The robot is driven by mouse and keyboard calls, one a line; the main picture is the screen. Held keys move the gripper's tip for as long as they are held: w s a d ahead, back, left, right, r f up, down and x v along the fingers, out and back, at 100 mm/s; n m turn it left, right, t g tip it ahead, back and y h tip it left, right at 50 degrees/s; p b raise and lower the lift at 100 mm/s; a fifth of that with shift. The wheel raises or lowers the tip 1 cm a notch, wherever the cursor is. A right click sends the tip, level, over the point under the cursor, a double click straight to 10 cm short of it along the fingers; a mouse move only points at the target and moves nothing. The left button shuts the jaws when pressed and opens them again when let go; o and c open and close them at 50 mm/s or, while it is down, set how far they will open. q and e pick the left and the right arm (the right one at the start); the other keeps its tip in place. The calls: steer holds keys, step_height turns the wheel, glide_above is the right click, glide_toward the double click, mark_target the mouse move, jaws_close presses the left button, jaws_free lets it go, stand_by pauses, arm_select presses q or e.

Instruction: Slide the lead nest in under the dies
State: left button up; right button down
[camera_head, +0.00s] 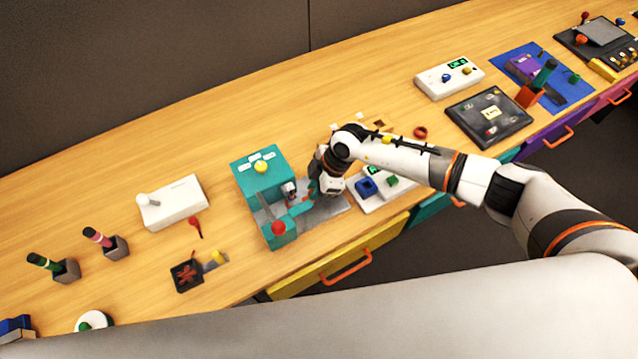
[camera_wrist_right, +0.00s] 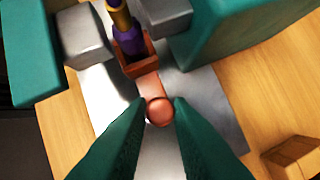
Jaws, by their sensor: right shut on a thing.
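The teal press (camera_head: 262,185) stands on a grey metal plate (camera_head: 325,212), with a yellow button on top and a red knob (camera_head: 278,228) at its front. In the right wrist view, the lead nest (camera_wrist_right: 148,86) is a copper-coloured slide with a round knob (camera_wrist_right: 159,111) and a brown cup holding a purple and gold piece (camera_wrist_right: 124,30). Grey blocks, which look like the dies, stand at its left (camera_wrist_right: 85,35) and right (camera_wrist_right: 168,16). My right gripper (camera_wrist_right: 158,108) is shut on the nest's knob; it also shows beside the press in the head view (camera_head: 306,201). My left gripper is out of view.
A white box with a lever (camera_head: 172,202) stands left of the press. A white panel with blue and green parts (camera_head: 380,190) sits close on its right, under my right arm. A small dark tray (camera_head: 187,276) lies front left. Bare wood lies behind the press.

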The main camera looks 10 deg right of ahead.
steer(key=c, duration=1.3)
jaws_free()
steer(key=shift+s+a, duration=0.1)
steer(key=shift+a, duration=0.2)
steer(key=shift+d+r, duration=0.1)
steer(key=shift+d+r, duration=0.15)
steer(key=shift+r, duration=0.05)
steer(key=b+v, duration=0.1)
steer(key=v, duration=1)
steer(key=shift+r+b, duration=0.2)
steer(key=shift+b, duration=0.1)
